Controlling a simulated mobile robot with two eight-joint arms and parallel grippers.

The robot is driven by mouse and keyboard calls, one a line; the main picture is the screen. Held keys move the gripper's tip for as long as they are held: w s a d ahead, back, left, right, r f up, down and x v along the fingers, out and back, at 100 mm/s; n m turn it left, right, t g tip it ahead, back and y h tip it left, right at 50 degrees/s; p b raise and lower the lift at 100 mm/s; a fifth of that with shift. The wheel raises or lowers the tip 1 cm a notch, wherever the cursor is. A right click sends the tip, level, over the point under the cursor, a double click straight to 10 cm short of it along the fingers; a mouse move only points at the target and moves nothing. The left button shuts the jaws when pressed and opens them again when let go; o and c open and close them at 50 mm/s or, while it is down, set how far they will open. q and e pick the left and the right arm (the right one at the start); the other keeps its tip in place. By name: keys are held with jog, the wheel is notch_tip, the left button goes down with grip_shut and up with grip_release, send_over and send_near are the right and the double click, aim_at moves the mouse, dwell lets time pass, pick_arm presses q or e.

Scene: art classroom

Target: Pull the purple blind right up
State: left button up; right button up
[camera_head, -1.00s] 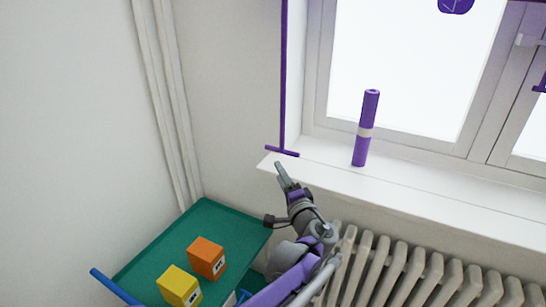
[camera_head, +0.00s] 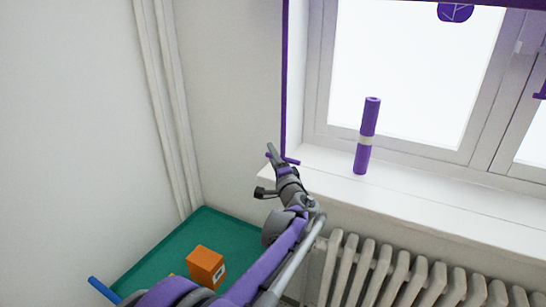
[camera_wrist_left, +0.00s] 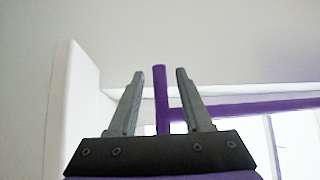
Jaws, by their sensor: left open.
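A strip of purple (camera_head: 500,4), seemingly the blind's lower edge, crosses the top of the window in the head view. A thin purple vertical pull (camera_head: 285,80) hangs at the window's left side, with a short crossbar (camera_head: 292,161) at its bottom. My left gripper (camera_head: 271,149) is open at this crossbar and hides part of it. Contact cannot be told. A purple horizontal bar (camera_wrist_left: 255,108) shows behind on the right. My right gripper is not in view.
A green-topped cart (camera_head: 180,250) at lower left bears an orange box (camera_head: 206,267). A purple tag (camera_head: 455,12) hangs at the window top.

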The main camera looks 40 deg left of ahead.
pick_arm(q)
grip_shut()
dwell(1.4)
